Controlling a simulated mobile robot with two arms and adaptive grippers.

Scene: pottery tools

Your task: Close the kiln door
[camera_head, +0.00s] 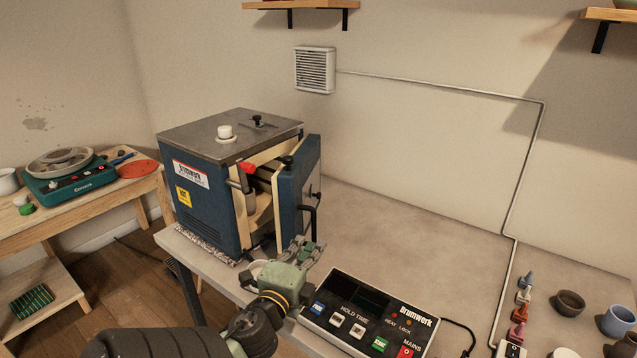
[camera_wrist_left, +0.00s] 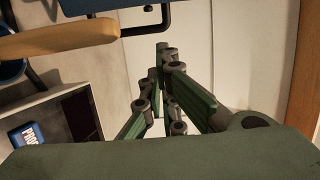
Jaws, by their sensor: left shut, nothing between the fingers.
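The kiln (camera_head: 205,185) is a dark blue box with a grey top, standing on the table. Its door (camera_head: 300,190) hangs partly open on the right side, showing the pale lining and a gap into the chamber. A dark handle (camera_head: 312,212) is on the door's outer face. My left gripper (camera_head: 306,252) is shut and empty, just below and in front of the door's lower edge; I cannot tell whether it touches. My right gripper is not in view.
A control box (camera_head: 368,312) sits at the table's front, right of my left gripper. Small bowls (camera_head: 569,303) and a row of coloured plugs (camera_head: 520,312) stand at the right. The grey tabletop (camera_head: 420,235) behind the control box is clear. A wooden bench (camera_head: 100,205) with a pottery wheel is at left.

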